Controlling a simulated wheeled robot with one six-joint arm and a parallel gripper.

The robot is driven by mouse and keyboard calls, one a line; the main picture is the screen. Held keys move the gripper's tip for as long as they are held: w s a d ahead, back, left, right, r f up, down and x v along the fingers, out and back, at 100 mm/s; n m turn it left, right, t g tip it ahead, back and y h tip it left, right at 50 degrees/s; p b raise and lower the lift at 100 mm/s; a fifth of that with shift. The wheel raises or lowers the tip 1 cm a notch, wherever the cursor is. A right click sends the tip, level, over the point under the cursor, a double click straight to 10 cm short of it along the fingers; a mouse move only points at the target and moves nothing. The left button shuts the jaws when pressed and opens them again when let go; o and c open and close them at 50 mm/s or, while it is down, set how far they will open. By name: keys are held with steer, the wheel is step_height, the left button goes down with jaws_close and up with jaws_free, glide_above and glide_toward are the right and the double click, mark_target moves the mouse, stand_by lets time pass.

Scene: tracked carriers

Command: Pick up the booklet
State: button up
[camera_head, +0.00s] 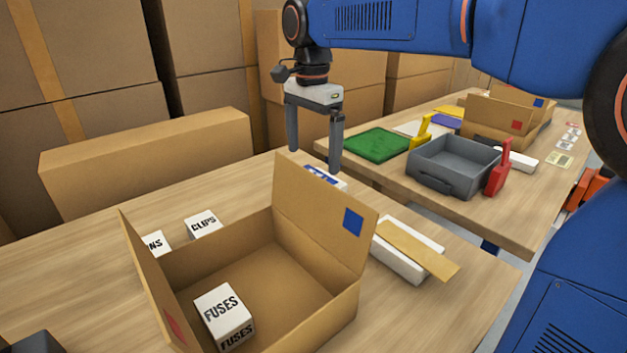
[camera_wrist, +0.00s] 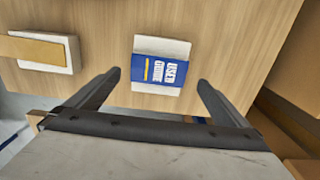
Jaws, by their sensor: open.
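The booklet (camera_wrist: 161,73), blue with the words USER GUIDE and white areas above and below, lies on the wooden table in the wrist view. In the head view only a part of the booklet (camera_head: 325,177) shows, behind the open box's raised flap. My gripper (camera_head: 314,160) points down above the table near the booklet, its fingers wide apart with nothing between them. In the wrist view the fingertips of my gripper (camera_wrist: 158,80) stand to either side of the booklet, apart from it.
An open cardboard box (camera_head: 335,320) holds a FUSES box (camera_head: 222,308). A CLIPS box (camera_head: 203,224) stands behind it. A white block with a tan strip (camera_head: 420,250) lies to its right. A second table holds a grey tray (camera_head: 455,180) and a green mat (camera_head: 377,144).

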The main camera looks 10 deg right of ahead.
mark_target(314, 169)
steer(key=shift+d+f, duration=0.15)
steer(key=shift+f, duration=2.5)
steer(key=c, duration=1)
steer(key=shift+r, duration=0.15)
